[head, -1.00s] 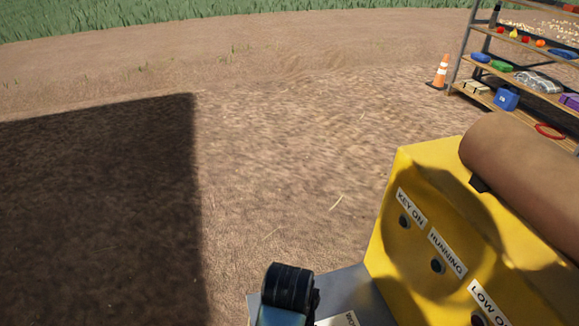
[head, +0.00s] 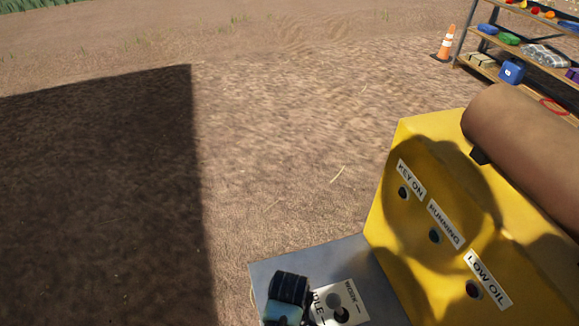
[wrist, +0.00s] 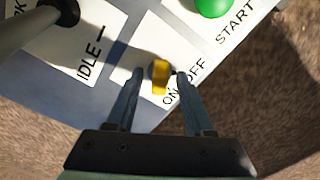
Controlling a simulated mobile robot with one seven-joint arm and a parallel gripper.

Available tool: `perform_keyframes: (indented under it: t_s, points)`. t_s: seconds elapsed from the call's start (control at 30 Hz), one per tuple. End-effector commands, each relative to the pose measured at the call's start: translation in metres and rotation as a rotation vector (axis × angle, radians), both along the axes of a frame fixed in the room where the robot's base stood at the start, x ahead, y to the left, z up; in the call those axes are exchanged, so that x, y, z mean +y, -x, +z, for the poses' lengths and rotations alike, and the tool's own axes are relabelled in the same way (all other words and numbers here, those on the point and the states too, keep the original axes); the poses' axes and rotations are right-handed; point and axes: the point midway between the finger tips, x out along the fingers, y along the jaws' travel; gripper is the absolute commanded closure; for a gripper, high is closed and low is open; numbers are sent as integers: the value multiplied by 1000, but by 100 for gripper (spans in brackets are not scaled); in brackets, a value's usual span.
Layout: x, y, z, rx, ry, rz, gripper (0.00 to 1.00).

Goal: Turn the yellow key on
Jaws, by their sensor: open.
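The yellow key (wrist: 161,76) stands on a white label with ON and OFF printed on it, on the grey control panel (wrist: 138,88) in the wrist view. My gripper (wrist: 156,80) is open, with one finger on each side of the key. The left finger is clearly apart from it; whether the right one touches it I cannot tell. In the head view the panel (head: 262,275) shows at the bottom, partly covered by part of my arm. The key is not visible in the head view.
A green button (wrist: 212,6) and a dark lever (wrist: 60,12) by the IDLE label flank the key. The yellow housing (head: 385,215) with KEY ON, RUNNING and LOW OIL lamps stands right of the panel. A cone (head: 446,43) and shelf (head: 530,62) are farther off.

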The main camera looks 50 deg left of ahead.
Motion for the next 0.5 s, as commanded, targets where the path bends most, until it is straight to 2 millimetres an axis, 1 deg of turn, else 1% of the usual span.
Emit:
perform_keyframes:
  t_s: [0.07,0.1,0.17,0.3,0.37,0.4,0.5]
  points:
    - [0,0,0,0,0,0,48]
    - [0,0,0,0,0,0,49]
    - [0,0,0,0,0,0,60]
    - [0,0,0,0,0,-1,85]
    - [0,0,0,0,0,-1,96]
    - [0,0,0,0,0,-1,100]
    - [0,0,0,1,0,-1,100]
